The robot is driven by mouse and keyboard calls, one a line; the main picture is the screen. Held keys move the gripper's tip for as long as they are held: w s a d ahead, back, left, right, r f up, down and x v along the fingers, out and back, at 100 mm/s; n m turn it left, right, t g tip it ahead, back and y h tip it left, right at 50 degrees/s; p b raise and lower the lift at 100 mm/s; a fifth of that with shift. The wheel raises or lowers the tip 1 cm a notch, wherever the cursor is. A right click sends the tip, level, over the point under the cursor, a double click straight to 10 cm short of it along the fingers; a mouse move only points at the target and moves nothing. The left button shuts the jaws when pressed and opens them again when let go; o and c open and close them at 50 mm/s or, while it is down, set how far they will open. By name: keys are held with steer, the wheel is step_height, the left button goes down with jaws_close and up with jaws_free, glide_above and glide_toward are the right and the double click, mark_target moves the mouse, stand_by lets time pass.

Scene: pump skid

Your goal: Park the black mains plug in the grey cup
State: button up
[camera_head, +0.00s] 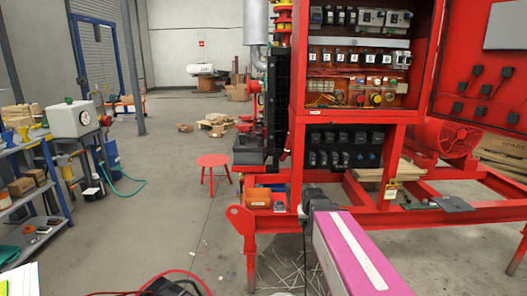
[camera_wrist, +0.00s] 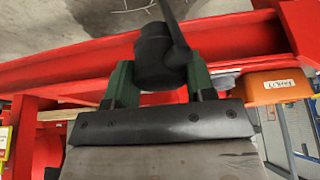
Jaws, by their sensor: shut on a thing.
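In the wrist view, the black mains plug (camera_wrist: 155,58) sits between the green fingers of my gripper (camera_wrist: 158,82), which is shut on it. Its black cable runs from the plug to the top edge of the picture. The plug is over the red skid beam. In the head view my dark gripper (camera_head: 315,197) is at the skid's front beam, and the plug is hard to make out there. A small greyish thing (camera_head: 279,206) stands on the beam to the left of my gripper; I cannot tell whether it is the grey cup.
An orange box (camera_head: 257,197) sits on the red beam, left of my gripper; it also shows at right in the wrist view (camera_wrist: 278,87). The red cabinet (camera_head: 297,120) rises behind. A red stool (camera_head: 213,162) stands on the floor at left.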

steer(key=shift+w+a+f, duration=0.1)
steer(key=shift+a+f, duration=0.05)
steer(key=shift+a, duration=0.3)
